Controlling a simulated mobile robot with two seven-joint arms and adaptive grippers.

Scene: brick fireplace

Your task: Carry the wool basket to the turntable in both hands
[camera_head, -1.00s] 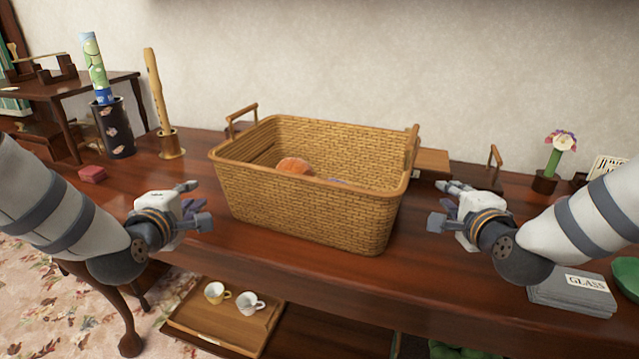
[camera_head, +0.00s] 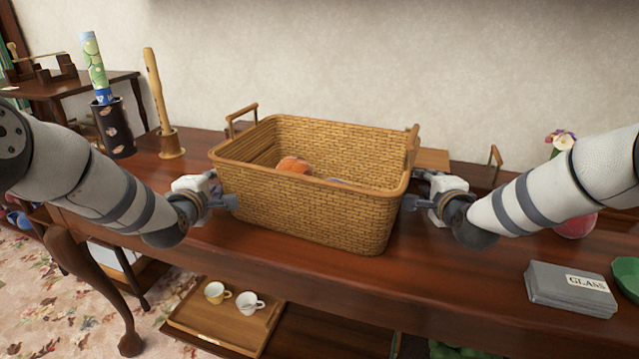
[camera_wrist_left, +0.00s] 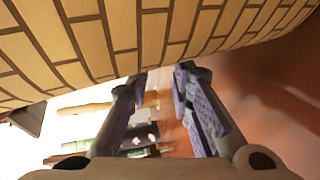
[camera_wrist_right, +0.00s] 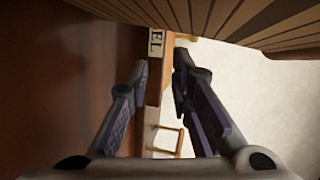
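The woven wicker basket (camera_head: 310,210) stands upright on the long wooden table, with an orange ball of wool (camera_head: 293,165) and a partly hidden purple one inside. My left gripper (camera_head: 226,194) is at the basket's left side. In the left wrist view its fingers (camera_wrist_left: 158,85) are apart with nothing between them, and the basket wall (camera_wrist_left: 150,35) is close above. My right gripper (camera_head: 416,190) is at the basket's right side. In the right wrist view its fingers (camera_wrist_right: 162,75) are apart and empty, beside the wall (camera_wrist_right: 235,15). Contact is unclear. I cannot identify a turntable.
Behind the basket are wooden handles (camera_head: 495,160). A recorder on a stand (camera_head: 168,140) and a dark pot (camera_head: 116,130) stand at left. A grey stack marked GLASS (camera_head: 570,289) lies at right. Two cups (camera_head: 249,301) sit on a lower tray (camera_head: 190,325).

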